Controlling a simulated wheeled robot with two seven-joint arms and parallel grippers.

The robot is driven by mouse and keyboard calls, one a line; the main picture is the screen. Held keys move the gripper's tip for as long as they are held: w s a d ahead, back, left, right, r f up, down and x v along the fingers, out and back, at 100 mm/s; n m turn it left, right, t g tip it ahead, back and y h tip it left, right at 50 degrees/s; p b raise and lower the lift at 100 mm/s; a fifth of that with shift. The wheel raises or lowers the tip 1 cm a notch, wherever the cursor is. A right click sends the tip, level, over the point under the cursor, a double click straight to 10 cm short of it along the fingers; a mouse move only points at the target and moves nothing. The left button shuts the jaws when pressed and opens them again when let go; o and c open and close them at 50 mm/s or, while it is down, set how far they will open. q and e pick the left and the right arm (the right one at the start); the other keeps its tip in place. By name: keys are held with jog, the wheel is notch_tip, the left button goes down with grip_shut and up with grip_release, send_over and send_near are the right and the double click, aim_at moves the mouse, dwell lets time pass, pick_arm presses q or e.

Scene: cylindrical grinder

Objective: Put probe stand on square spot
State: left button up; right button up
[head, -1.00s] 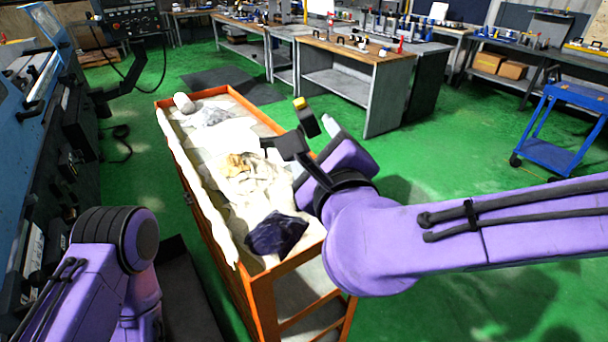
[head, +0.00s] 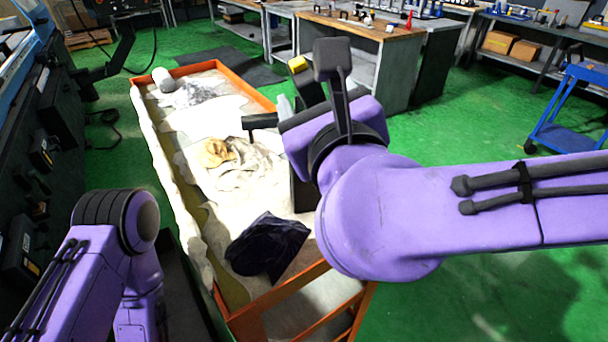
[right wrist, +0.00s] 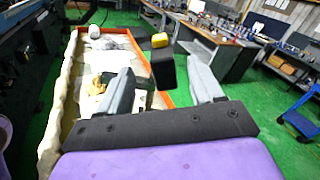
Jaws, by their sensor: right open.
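A black block with a yellow top (head: 309,88) shows just past my right gripper (head: 285,106) in the head view. In the right wrist view the same black block (right wrist: 163,72) appears between the two grey fingers of the gripper (right wrist: 160,66), which stand wide apart. I cannot tell whether the block is the probe stand, nor whether the fingers touch it. Its lower part is hidden in the head view. My right gripper is open, near the right edge of the orange cart (head: 243,84). I cannot make out a square spot. My left gripper is out of view.
The cart holds pale cloth, a dark blue cloth (head: 266,245), a tan crumpled item (head: 216,152) and a white roll (head: 163,79). A machine (head: 62,110) stands at left. Workbenches (head: 385,62) stand behind; a blue trolley (head: 568,112) is at right.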

aim_at(302, 69)
jog(key=w+p, duration=0.1)
jog(key=w, duration=0.2)
jog(key=w+a+p, duration=0.1)
jog(key=w+p, duration=0.1)
jog(key=w, duration=0.1)
jog(key=w+p, duration=0.2)
jog(key=w, duration=0.1)
jog(key=shift+w+a+r, duration=0.25)
jog(key=shift+a+r, duration=0.05)
jog(key=shift+a, duration=0.1)
jog(key=shift+w+a+f, duration=0.15)
jog(key=shift+w+f, duration=0.05)
jog(key=shift+w, duration=0.2)
jog(key=shift+s, duration=0.15)
jog(key=c, duration=0.3)
grip_shut()
jog(key=shift+r, duration=0.3)
